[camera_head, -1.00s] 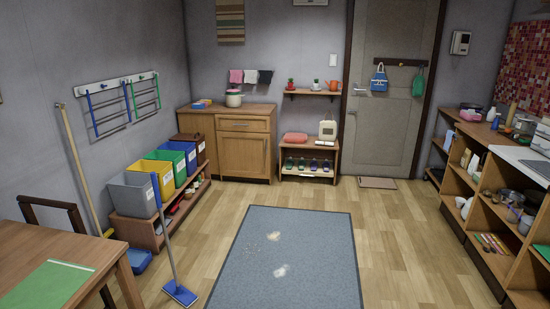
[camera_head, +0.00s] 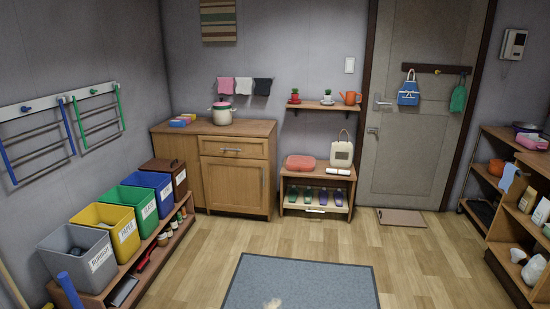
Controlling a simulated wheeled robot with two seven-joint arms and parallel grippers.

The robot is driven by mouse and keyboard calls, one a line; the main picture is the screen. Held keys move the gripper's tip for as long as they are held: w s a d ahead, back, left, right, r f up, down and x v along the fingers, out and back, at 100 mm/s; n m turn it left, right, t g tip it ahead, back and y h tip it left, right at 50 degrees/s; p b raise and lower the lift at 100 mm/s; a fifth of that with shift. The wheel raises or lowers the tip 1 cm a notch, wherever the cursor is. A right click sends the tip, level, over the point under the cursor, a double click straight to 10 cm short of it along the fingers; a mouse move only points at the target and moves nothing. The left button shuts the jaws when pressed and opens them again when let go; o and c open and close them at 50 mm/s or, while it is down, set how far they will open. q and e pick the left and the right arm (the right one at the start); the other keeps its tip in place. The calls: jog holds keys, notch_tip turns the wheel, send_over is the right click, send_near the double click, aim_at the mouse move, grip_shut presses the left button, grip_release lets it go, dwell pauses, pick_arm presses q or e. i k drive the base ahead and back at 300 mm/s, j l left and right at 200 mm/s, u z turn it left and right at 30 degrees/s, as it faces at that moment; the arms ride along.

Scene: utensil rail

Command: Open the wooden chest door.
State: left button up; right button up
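The wooden chest (camera_head: 210,180) stands against the back wall, left of the middle. Its door (camera_head: 234,186) is on the right part of the front, below a drawer (camera_head: 233,147), and looks closed. A vertical metal handle (camera_head: 262,178) is near the door's right edge. A pot (camera_head: 222,113) and small colored boxes (camera_head: 183,120) sit on top. Neither of my grippers shows in the head view.
A grey mat (camera_head: 300,285) lies on the wooden floor, with open floor before the chest. Several bins (camera_head: 74,253) on a low rack line the left. A shoe shelf (camera_head: 318,191) stands right of the chest. Shelves (camera_head: 520,225) line the right side.

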aim_at(231, 184)
jog(key=i, duration=2.9)
jog(key=i+z, duration=0.15)
jog(key=i, duration=0.55)
jog(key=i+j, duration=0.2)
jog(key=i, duration=0.5)
jog(key=l+z, duration=0.05)
